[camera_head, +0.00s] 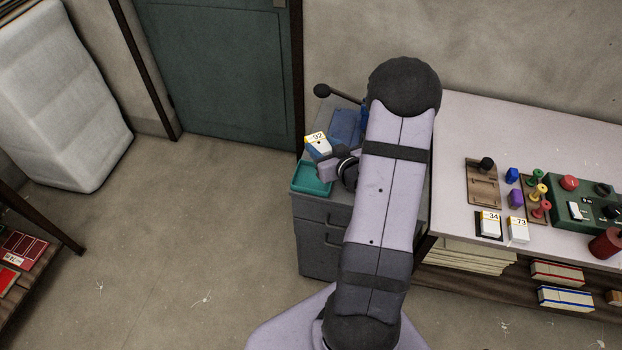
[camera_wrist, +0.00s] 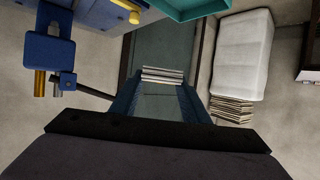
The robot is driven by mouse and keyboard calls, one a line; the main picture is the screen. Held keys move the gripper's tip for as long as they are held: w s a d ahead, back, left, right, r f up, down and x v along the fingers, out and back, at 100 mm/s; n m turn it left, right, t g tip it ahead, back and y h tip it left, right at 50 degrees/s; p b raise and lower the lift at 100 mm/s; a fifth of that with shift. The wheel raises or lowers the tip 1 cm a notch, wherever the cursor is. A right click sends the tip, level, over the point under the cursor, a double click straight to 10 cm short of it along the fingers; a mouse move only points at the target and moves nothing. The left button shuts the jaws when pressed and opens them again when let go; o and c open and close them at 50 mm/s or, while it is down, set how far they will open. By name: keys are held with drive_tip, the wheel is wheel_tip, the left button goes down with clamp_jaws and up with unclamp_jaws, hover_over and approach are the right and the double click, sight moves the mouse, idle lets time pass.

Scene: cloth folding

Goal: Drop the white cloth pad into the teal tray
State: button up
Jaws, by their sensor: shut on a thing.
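The teal tray (camera_head: 311,180) sits on top of the grey drawer cabinet in the head view. A corner of it also shows at the top of the wrist view (camera_wrist: 192,8). My gripper (camera_wrist: 162,84) has its two blue fingers closed on a white layered pad (camera_wrist: 162,75), seen edge-on as pale and dark stripes between the fingertips. The pad is clear of the tray. In the head view my wrist is beside the tray's right edge; the arm hides part of this area, and I cannot clearly make out the pad there.
A white block marked 92 (camera_head: 318,145) shows just behind the tray. A blue item (camera_head: 346,124) lies farther back on the grey cabinet (camera_head: 324,236). To the right, a long bench (camera_head: 490,125) carries small coloured pieces and a green box (camera_head: 583,208).

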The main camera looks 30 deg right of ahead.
drive_tip(key=shift+f, duration=0.15)
drive_tip(key=shift+f+b, duration=2.5)
drive_tip(key=shift+f, duration=0.4)
drive_tip(key=o, duration=1.1)
drive_tip(key=b+v, duration=0.1)
drive_tip(key=v, duration=0.6)
drive_tip(key=shift+s, duration=0.15)
drive_tip(key=shift+r, duration=0.1)
